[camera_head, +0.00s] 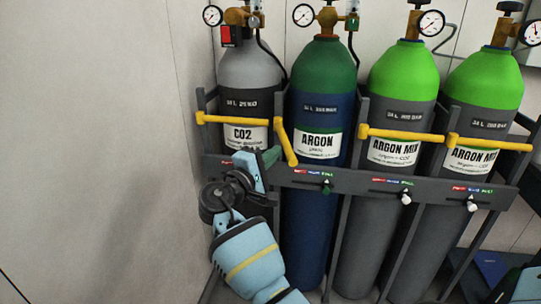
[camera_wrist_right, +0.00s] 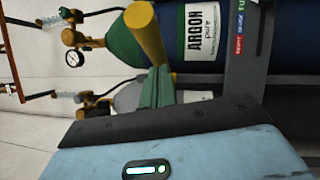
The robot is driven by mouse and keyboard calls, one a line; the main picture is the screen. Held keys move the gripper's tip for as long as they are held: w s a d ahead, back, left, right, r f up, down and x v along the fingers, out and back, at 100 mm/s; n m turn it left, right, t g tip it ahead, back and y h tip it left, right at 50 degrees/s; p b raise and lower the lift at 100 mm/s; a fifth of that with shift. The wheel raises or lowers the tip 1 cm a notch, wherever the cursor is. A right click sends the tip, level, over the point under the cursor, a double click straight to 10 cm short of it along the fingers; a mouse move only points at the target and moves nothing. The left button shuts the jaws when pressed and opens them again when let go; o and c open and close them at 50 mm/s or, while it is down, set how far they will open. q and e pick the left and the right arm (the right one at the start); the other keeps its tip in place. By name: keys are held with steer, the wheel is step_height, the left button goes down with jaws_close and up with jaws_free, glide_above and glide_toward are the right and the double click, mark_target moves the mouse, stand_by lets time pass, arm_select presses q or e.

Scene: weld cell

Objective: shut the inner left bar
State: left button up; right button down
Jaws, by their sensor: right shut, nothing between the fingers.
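The inner left bar (camera_head: 287,145) is yellow and stands swung out from the rack in front of the blue-and-green ARGON pure cylinder (camera_head: 318,112). It does not lie across that cylinder. In the right wrist view the bar (camera_wrist_right: 147,35) points out toward the camera, with the ARGON label (camera_wrist_right: 199,33) beyond it. My right gripper (camera_head: 271,155) is shut and empty, with its green fingers just left of the bar's free end. In the right wrist view the fingers (camera_wrist_right: 158,82) are close beside the bar; I cannot tell whether they touch. My left gripper is not in view.
Yellow bars lie across the CO2 cylinder (camera_head: 249,73) at left and the two green-topped ARGON MIX cylinders (camera_head: 404,75) at right. A grey rack rail (camera_head: 345,181) with small valves runs in front. A bare wall (camera_head: 95,130) stands at left.

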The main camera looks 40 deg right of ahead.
steer(key=s+d+n+t+y+p, duration=0.3)
steer(key=d+n+t+y+p, duration=0.6)
steer(key=d, duration=1.1)
steer(key=n+t+y, duration=0.1)
steer(key=t, duration=0.2)
steer(key=shift+d+r+t+y, duration=0.2)
steer(key=shift+r+t+y, duration=0.1)
steer(key=shift+y, duration=0.1)
